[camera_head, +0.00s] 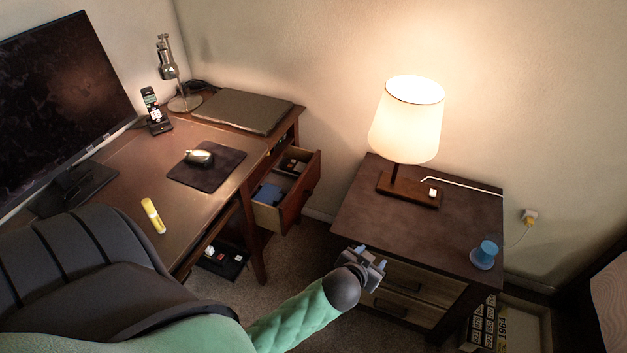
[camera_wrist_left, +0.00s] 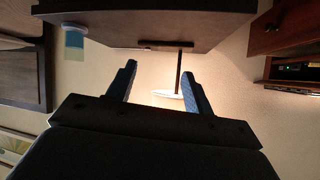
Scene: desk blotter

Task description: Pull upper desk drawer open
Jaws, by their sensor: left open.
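The upper desk drawer (camera_head: 293,205) stands out from the right end of the brown desk (camera_head: 130,165). Its inside shows, with a blue item and a dark item in it. A brown wooden front with a small dark handle, likely this drawer (camera_wrist_left: 285,30), shows at the upper right of the left wrist view. My left gripper (camera_head: 369,257) is open and empty, in front of the nightstand's left part and apart from the drawer. Its two spread fingers (camera_wrist_left: 160,75) show in the left wrist view with nothing between them. My right gripper is not in view.
The dark nightstand (camera_head: 350,215) carries a lit lamp (camera_head: 407,125) and a blue cup (camera_head: 484,255). A black chair (camera_head: 75,260) blocks the desk's near side. A black tray (camera_head: 222,262) sits low under the desk. Carpet shows between desk and nightstand.

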